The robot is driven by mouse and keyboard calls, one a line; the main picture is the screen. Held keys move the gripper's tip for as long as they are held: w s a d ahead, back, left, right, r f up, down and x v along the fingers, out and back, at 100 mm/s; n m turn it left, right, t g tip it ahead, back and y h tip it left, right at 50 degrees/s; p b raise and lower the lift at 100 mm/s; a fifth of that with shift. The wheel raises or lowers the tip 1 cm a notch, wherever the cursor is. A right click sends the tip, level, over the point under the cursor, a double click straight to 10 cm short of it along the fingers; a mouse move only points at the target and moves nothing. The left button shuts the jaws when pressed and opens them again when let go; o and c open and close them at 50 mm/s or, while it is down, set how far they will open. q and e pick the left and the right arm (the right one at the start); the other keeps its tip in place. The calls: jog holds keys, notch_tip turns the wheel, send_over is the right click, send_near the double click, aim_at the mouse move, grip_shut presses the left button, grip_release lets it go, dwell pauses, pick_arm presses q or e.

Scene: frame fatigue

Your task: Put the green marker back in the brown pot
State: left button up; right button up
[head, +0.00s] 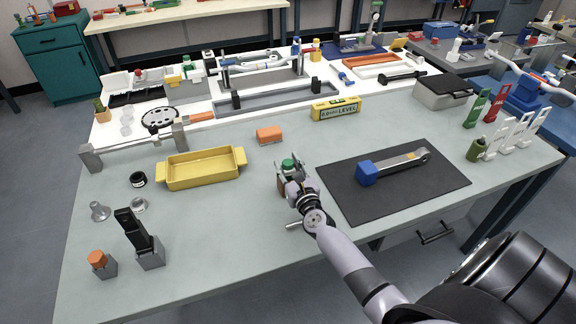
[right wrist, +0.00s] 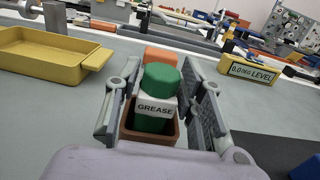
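My right gripper (head: 286,178) is low over the front middle of the workbench. In the right wrist view its two fingers (right wrist: 160,105) stand apart on either side of a brown square pot (right wrist: 128,128). A green-capped container (right wrist: 161,82) with a white GREASE label is inside this pot. A narrow gap shows at the right finger; contact at the left is unclear. The green top also shows in the head view (head: 288,164). A small brown pot (head: 102,116) with something green in it stands at the far left. I cannot identify a green marker for certain. My left gripper is out of view.
A yellow tray (head: 200,182) lies left of the gripper and an orange block (head: 269,135) beyond it. A black mat (head: 420,200) with a blue-headed tool (head: 368,173) lies right. A yellow level (head: 335,108) lies behind.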

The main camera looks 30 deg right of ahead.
jog(key=shift+o, duration=0.7)
